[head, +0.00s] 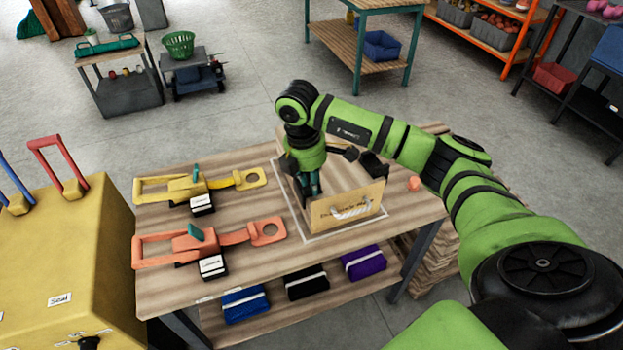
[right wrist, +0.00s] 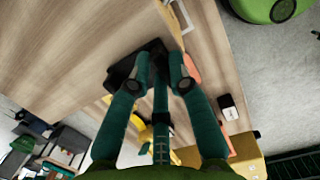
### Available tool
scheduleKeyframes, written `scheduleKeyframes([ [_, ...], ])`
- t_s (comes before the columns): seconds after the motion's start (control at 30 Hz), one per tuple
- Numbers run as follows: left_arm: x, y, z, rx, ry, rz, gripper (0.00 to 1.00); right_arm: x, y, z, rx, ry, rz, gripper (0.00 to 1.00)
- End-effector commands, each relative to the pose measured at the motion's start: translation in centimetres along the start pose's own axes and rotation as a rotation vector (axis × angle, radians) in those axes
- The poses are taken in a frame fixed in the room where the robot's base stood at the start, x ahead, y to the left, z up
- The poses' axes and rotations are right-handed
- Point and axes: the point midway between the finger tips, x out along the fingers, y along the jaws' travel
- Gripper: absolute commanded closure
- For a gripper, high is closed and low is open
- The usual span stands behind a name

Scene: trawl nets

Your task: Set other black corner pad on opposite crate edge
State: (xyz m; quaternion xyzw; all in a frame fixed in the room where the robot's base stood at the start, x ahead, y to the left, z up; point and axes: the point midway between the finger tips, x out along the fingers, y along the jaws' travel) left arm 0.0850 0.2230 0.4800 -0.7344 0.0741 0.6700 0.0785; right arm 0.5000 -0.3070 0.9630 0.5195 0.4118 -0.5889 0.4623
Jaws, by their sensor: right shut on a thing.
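A black corner pad (head: 374,166) sits at the crate's right edge in the head view. My right gripper (head: 312,188) points down at the crate's left side. In the right wrist view, my right gripper (right wrist: 161,66) is shut on another black corner pad (right wrist: 122,74), dark and angular between its fingertips. In the head view that held pad is mostly hidden by my gripper, and I cannot tell whether it touches the crate. My left gripper is not in view.
A yellow ratchet strap (head: 183,187) and an orange one (head: 183,247) lie left of the crate on the worktable (head: 285,262). A small orange ball (head: 414,184) lies to its right. A yellow cabinet (head: 60,255) stands at left.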

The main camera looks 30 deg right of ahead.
Motion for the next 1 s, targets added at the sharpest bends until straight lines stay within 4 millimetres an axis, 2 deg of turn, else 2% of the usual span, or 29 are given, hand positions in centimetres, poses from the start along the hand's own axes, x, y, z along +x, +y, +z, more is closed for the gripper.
scheduleKeyframes([
  [0.2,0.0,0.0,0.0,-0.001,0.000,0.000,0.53,0.0,0.0,0.0,0.000,0.000,0.000,1.00],
  [0.23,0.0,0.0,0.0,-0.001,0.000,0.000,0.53,0.0,0.0,0.0,0.000,0.000,0.000,0.76],
  [0.3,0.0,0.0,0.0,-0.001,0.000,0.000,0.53,0.0,0.0,0.0,0.000,0.000,0.000,0.53],
  [0.7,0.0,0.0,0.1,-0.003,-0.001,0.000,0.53,-0.5,0.1,0.0,0.000,0.000,0.002,0.53],
  [0.87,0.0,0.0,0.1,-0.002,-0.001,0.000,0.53,-2.8,0.1,-0.1,0.000,0.003,0.006,0.53],
  [1.0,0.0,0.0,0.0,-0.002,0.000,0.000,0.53,-6.0,0.1,-0.1,-0.001,0.003,0.006,0.53],
])
